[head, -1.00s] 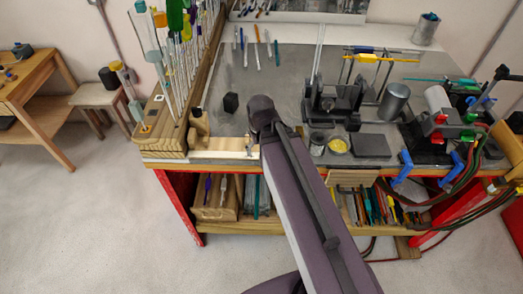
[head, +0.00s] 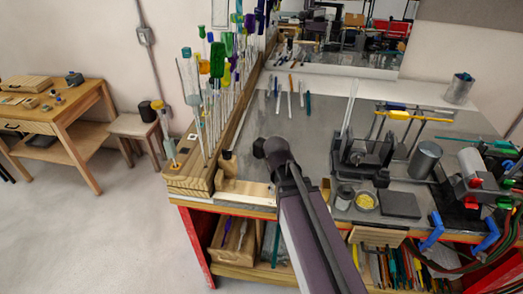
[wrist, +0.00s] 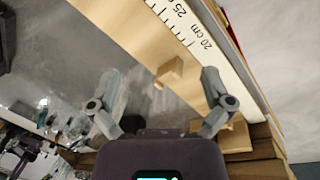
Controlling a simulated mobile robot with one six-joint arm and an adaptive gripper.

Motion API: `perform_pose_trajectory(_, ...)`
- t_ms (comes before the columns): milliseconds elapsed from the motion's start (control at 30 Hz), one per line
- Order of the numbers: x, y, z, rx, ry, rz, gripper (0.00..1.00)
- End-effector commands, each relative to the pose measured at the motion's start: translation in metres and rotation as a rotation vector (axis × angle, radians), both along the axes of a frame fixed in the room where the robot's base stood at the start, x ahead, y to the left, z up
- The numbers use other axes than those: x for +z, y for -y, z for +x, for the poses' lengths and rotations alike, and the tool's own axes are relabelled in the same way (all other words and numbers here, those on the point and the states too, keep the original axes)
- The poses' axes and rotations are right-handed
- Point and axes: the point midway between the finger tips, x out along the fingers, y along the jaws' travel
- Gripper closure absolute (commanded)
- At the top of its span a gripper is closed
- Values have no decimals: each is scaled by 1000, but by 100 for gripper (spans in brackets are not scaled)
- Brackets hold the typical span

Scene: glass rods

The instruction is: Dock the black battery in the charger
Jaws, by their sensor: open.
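My gripper (wrist: 161,72) is open in the wrist view, with nothing between its fingers. It is above the grey bench top near a wooden block and a ruler. A small dark shape (head: 259,148) shows at the left edge of my arm in the head view, about where a black block stood on the bench; I cannot tell whether it is that block or part of my arm. Another black object (head: 144,111) stands on the stool at the left. I cannot tell which is the battery. I cannot pick out the charger. My gripper is hidden in the head view.
A wooden rack (head: 212,165) of upright glass rods lines the bench's left side. A black clamp fixture (head: 362,160), a metal cylinder (head: 425,160) and a dish of yellow material (head: 364,202) stand at the right. A wooden desk (head: 62,110) is at the far left, with open floor before it.

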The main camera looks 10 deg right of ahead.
Motion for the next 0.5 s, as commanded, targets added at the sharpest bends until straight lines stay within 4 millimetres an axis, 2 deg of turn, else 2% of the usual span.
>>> perform_pose_trajectory(33,2,-3,13,78,4,-30,0)
perform_pose_trajectory(500,24,-30,98,826,-33,-367,0)
